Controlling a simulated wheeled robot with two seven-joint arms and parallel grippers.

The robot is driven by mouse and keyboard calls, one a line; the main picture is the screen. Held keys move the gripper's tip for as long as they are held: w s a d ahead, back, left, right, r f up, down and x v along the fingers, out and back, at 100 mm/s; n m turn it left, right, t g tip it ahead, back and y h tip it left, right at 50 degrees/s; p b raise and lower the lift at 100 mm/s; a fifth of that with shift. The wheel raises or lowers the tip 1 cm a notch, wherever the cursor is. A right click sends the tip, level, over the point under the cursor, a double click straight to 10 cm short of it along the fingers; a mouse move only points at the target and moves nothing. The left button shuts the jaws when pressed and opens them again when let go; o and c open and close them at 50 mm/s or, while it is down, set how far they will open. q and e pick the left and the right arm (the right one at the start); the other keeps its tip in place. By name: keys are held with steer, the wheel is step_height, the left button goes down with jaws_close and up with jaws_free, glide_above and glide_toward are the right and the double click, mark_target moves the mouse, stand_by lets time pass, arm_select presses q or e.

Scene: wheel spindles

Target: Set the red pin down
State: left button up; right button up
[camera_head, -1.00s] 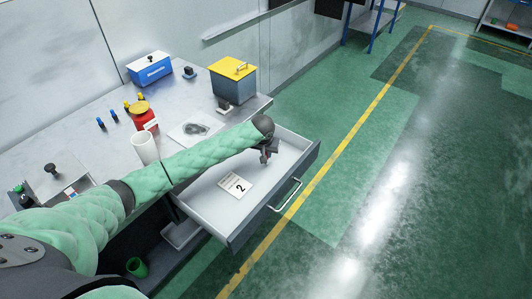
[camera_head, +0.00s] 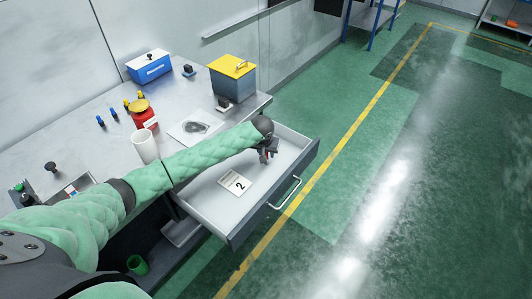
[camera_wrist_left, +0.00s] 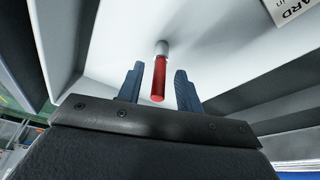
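The red pin (camera_wrist_left: 158,80) has a pale grey end and is between the two fingers of my left gripper (camera_wrist_left: 160,72) in the left wrist view. A gap shows on each side of the pin, so the fingers are open around it and apart from it. The grey end points to the white floor of the open drawer (camera_head: 210,207), and the pin looks about upright there. In the head view my left gripper (camera_head: 268,154) points down inside the drawer, and only a bit of red shows between its fingers. My right gripper is not in view.
On the bench are a white cup (camera_head: 145,147), a red jar (camera_head: 142,117), a blue box (camera_head: 149,66) and a yellow-lidded box (camera_head: 233,80). The drawer walls stand close around my gripper.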

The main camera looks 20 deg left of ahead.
arm_select(q)
steer(key=shift+r, duration=0.35)
steer(key=b+v, duration=0.3)
steer(key=v, duration=0.8)
steer(key=shift+r, duration=0.2)
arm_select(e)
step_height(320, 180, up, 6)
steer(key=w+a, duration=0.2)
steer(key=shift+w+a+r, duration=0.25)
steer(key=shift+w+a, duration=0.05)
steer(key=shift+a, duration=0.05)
arm_select(q)
steer(key=shift+s+f, duration=0.1)
steer(key=shift+s, duration=0.05)
